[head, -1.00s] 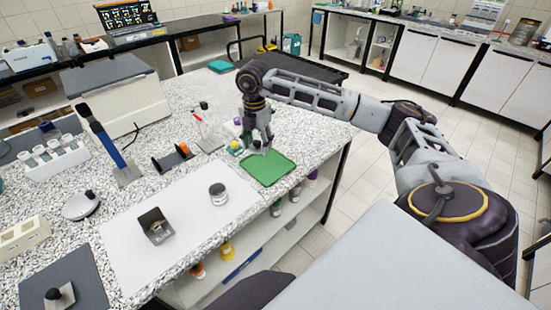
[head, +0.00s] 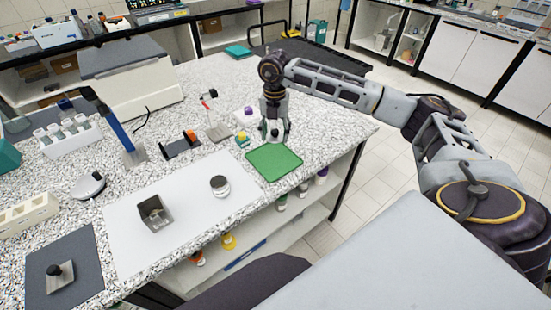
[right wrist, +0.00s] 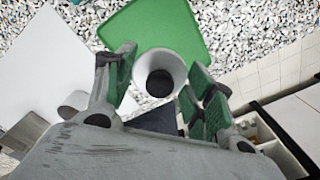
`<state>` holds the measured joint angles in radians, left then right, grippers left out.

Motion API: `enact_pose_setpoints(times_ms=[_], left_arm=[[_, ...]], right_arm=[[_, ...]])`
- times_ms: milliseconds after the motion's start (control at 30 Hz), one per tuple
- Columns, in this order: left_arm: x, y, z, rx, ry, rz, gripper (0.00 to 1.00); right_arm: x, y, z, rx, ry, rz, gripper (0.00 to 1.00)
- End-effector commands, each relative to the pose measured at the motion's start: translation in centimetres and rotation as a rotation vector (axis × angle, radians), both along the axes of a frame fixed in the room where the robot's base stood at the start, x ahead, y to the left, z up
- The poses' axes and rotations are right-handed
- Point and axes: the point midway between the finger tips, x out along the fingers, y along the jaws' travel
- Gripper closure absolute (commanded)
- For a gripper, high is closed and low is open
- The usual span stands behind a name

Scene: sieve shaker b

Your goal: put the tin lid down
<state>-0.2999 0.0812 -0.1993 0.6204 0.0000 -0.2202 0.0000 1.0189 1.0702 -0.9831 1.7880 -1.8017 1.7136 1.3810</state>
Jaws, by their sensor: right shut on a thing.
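My right gripper (head: 274,136) points down at the back edge of the green mat (head: 274,162) in the head view. Its green-padded fingers (right wrist: 160,85) stand either side of a pale round piece with a dark middle, which I take to be the tin lid (right wrist: 160,66). The gripper is shut on it. In the right wrist view the lid overlaps the edge of the green mat (right wrist: 168,25); I cannot tell whether it touches anything below. A round metal tin (head: 219,186) stands on the white board (head: 185,232). My left gripper is not in view.
A small yellow-topped item (head: 242,138) stands just left of the right gripper, with a red-tipped stand (head: 213,118) farther left. A square metal container (head: 153,213) is on the white board. The green mat is bare. The counter's edge lies right of it.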

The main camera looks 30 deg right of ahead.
Motion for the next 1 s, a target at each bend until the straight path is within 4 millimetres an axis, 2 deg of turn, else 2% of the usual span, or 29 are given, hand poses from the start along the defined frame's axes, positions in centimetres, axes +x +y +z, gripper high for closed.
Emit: enact_pose_setpoints(times_ms=[533,1000], left_arm=[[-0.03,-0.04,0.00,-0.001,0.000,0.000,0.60],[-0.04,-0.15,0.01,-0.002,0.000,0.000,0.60]], right_arm=[[0.48,0.41,-0.02,-0.001,0.001,0.223,0.58],[0.47,0.40,-0.07,-0.001,0.001,0.247,0.58]])
